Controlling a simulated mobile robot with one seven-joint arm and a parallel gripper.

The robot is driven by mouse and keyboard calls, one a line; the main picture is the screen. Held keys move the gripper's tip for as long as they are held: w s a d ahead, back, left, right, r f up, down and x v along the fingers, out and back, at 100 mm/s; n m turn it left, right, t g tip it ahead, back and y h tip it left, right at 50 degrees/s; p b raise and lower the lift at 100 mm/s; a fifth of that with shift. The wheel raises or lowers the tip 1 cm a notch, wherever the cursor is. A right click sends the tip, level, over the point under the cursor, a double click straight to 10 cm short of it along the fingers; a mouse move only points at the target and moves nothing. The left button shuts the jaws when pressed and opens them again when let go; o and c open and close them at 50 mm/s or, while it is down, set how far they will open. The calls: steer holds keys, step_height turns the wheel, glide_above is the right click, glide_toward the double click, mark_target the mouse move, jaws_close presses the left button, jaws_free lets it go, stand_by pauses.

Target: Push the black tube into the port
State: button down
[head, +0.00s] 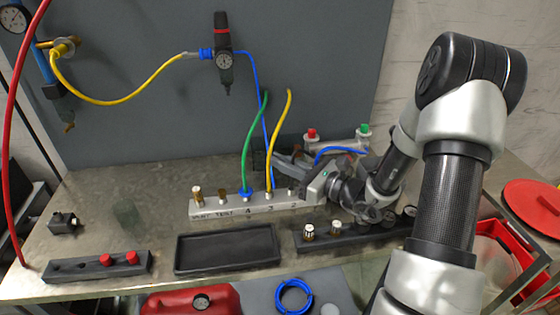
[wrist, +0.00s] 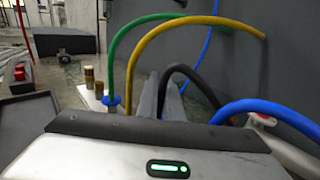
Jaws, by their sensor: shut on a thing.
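The black tube (wrist: 183,70) arches up in the wrist view. One end drops between my grey fingers, and the other runs down to the right behind my gripper body. My gripper (wrist: 160,98) is shut on the black tube. In the head view my gripper (head: 282,163) reaches leftward over the pale port block (head: 232,210), at its right part. The tube is hard to make out there. The block carries brass fittings (head: 197,196) on the left, a green tube (head: 251,135) in a blue collar and a yellow tube (head: 280,135). The tube's lower tip and its port are hidden.
A blue tube (head: 335,149) curves behind my wrist by a stand with red and green caps (head: 312,134). An empty black tray (head: 228,248) lies in front of the block. Dark racks (head: 97,268) flank it, the right one partly under my arm.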

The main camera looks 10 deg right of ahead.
steer(key=shift+f+b, duration=0.6)
steer(key=shift+f, duration=0.25)
steer(key=c, duration=1.8)
jaws_free()
steer(key=shift+c, duration=0.2)
steer(key=v, duration=1.7)
steer(key=shift+s+p, duration=0.2)
steer(key=shift+p, duration=0.1)
steer(key=shift+r, duration=0.15)
